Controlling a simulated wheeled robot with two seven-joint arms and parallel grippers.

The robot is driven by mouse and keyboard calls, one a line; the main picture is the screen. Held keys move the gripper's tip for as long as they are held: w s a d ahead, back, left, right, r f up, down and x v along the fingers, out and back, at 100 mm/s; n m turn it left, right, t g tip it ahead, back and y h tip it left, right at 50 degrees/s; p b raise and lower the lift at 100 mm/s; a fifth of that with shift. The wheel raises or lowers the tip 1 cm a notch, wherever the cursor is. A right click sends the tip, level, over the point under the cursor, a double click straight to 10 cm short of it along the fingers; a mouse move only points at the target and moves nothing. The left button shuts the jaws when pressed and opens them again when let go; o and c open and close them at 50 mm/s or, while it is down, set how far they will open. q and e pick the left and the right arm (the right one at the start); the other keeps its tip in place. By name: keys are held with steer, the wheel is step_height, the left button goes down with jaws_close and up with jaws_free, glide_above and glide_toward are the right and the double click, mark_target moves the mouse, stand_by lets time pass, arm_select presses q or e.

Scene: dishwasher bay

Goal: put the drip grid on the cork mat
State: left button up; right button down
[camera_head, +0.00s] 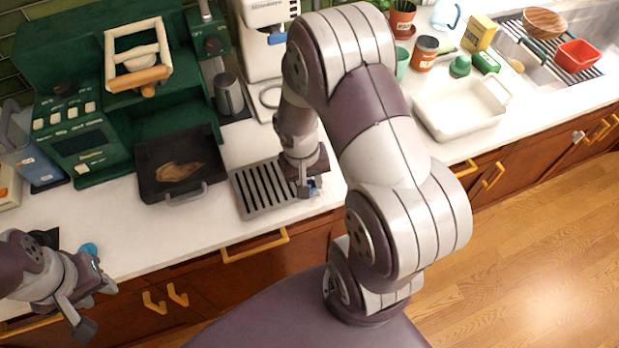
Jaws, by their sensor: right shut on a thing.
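The drip grid (264,192) is a grey slotted metal plate at the front of the white counter, right of the dark drip tray. My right gripper (310,188) is shut on its right end, and my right wrist covers part of that end. I cannot tell whether the grid touches the counter all over. My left gripper (97,306) is at the lower left, in front of the counter edge, with its fingers apart and nothing seen between them. I cannot make out a cork mat; my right arm hides part of the counter.
The green coffee machine (75,140) stands at the back left with its dark drip tray (183,190), which has a brown patch inside. A grey jug (229,95) is behind the grid. A white basin (455,118) and sink are to the right. A blue thing (88,249) is near my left gripper.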

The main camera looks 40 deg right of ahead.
steer(key=c, duration=0.9)
jaws_free()
steer(key=shift+o, duration=0.2)
step_height(320, 180, up, 11)
steer(key=a, duration=0.1)
steer(key=s+a+n+t+y, duration=0.1)
steer(key=s+a+n+t, duration=0.1)
steer(key=a+n, duration=0.2)
steer(key=a, duration=0.3)
steer(key=shift+s+a+f+n+b, duration=0.3)
steer(key=shift+s+f+b, duration=0.05)
steer(key=shift+s, duration=0.05)
